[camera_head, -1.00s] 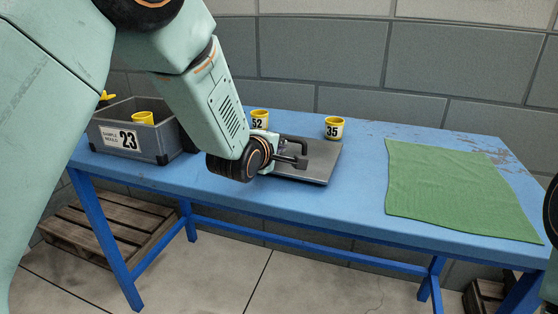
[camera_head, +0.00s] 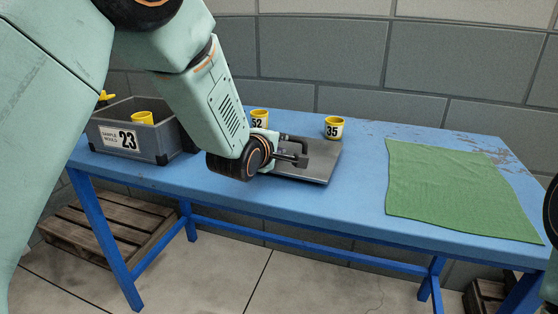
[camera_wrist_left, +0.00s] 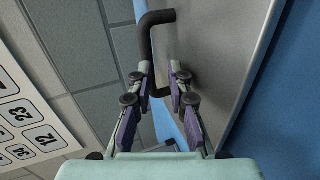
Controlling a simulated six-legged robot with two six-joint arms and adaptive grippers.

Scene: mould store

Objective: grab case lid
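The case lid (camera_head: 323,163) is a flat dark grey plate lying on the blue table, with a black bar handle (camera_head: 302,142) on top. In the left wrist view the lid (camera_wrist_left: 212,50) fills the upper middle, and its bent black handle (camera_wrist_left: 144,40) reaches down to the fingertips. My left gripper (camera_head: 300,160) is low at the handle, over the lid's left part. In the wrist view its fingers (camera_wrist_left: 161,67) are apart, with the handle's lower end close to or between them. I cannot tell whether they touch it. My right gripper is out of view.
An open grey bin (camera_head: 165,158) labelled 23 stands at the table's left end with yellow items inside. Yellow cups 52 (camera_head: 260,117) and 35 (camera_head: 334,127) stand behind the lid. A green cloth (camera_head: 450,190) covers the right part. Blue table (camera_head: 362,190) is bare between lid and cloth.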

